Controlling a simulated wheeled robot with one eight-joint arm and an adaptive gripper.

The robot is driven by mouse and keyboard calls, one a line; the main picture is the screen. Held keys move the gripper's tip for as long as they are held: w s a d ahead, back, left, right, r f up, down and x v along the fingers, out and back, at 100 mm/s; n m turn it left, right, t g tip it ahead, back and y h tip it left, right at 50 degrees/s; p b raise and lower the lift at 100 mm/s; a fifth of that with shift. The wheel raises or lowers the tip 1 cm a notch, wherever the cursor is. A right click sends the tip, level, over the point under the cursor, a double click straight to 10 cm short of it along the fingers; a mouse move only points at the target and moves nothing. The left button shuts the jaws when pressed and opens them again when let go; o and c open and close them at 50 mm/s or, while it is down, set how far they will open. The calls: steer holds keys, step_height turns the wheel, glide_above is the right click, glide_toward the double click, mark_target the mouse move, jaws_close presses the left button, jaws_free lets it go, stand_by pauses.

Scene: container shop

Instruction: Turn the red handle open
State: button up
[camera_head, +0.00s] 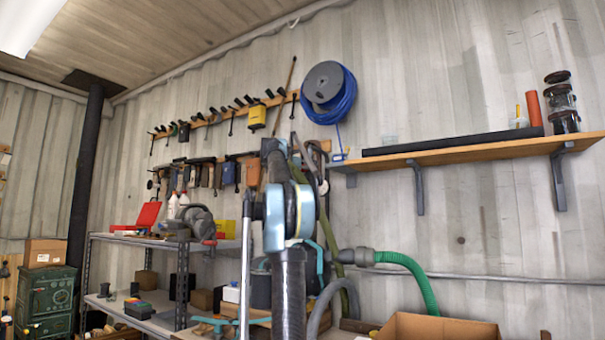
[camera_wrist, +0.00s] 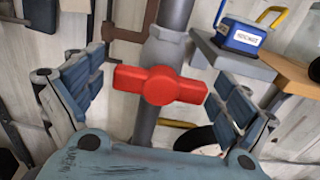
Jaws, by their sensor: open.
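The red handle (camera_wrist: 160,85) shows in the wrist view as a two-armed lever with a round hub. It lies crosswise over a grey vertical pipe (camera_wrist: 166,45). My gripper (camera_wrist: 160,98) is open, with one blue-padded finger beyond each end of the handle. The right finger is close to the handle's right end; I cannot tell whether it touches. The left finger is clearly apart from the left end. In the head view my arm stands in the middle, and I cannot make out the red handle there.
In the wrist view a blue box (camera_wrist: 240,35) sits on a ledge at upper right. The head view shows a wooden wall shelf (camera_head: 480,149) at right, a metal rack (camera_head: 130,239) at left, a green hose (camera_head: 420,285) and a cardboard box (camera_head: 435,328) low at right.

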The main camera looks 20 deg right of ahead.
steer(key=c, duration=1.1)
steer(key=shift+o, duration=0.2)
steer(key=shift+m, duration=0.3)
steer(key=m, duration=0.3)
steer(key=shift+m, duration=0.3)
steer(key=m, duration=0.4)
steer(key=shift+m, duration=0.3)
steer(key=m, duration=0.4)
steer(key=shift+s+f+m, duration=0.1)
steer(key=shift+m, duration=0.2)
steer(key=shift+f+m, duration=0.1)
steer(key=shift+m, duration=2.2)
